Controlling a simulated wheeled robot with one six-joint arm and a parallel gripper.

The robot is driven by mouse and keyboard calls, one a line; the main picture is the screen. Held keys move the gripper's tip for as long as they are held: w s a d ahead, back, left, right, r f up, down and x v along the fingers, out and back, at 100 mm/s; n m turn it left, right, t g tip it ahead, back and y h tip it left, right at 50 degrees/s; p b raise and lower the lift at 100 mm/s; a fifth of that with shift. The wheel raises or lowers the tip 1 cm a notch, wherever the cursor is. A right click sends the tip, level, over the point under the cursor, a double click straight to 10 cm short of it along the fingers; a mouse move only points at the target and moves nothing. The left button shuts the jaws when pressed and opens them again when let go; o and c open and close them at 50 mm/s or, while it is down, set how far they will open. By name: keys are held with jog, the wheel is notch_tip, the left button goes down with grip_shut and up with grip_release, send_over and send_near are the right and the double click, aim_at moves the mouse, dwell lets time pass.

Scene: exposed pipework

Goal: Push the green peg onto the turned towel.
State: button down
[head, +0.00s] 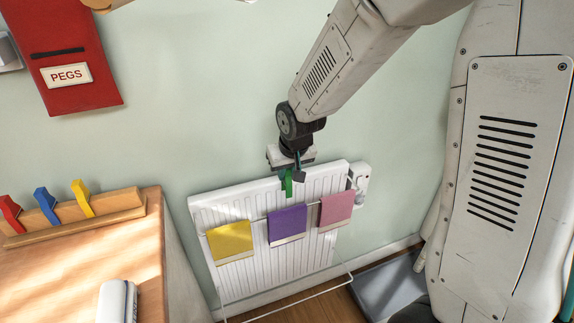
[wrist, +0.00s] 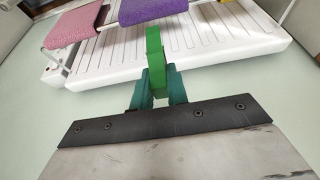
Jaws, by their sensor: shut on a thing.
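My gripper (head: 287,174) is shut on the green peg (head: 289,187), in front of the radiator's top edge and above the purple towel (head: 287,222). In the wrist view the green peg (wrist: 155,58) stands out from between the teal fingers (wrist: 158,88), its far end close to the purple towel (wrist: 152,10). I cannot tell whether they touch. A yellow towel (head: 229,241) hangs left of the purple one and a pink towel (head: 336,210) hangs right of it. All hang over a thin rail, with pale bands low on the yellow and purple ones. Which towel is turned is unclear.
The white radiator (head: 263,262) stands behind the rail against the wall. A wooden bench (head: 95,265) at the left carries a rack (head: 120,205) with red, blue and yellow pegs. A red PEGS holder (head: 75,45) hangs on the wall above. Open floor shows below the rail.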

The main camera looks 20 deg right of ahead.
aim_at(289, 186)
jog(key=shift+s+f, duration=0.1)
jog(key=shift+f, duration=3.25)
jog(key=shift+d+f, duration=0.1)
jog(key=shift+f, duration=1.5)
jog(key=c, duration=1.3)
grip_release()
jog(key=shift+r, duration=0.1)
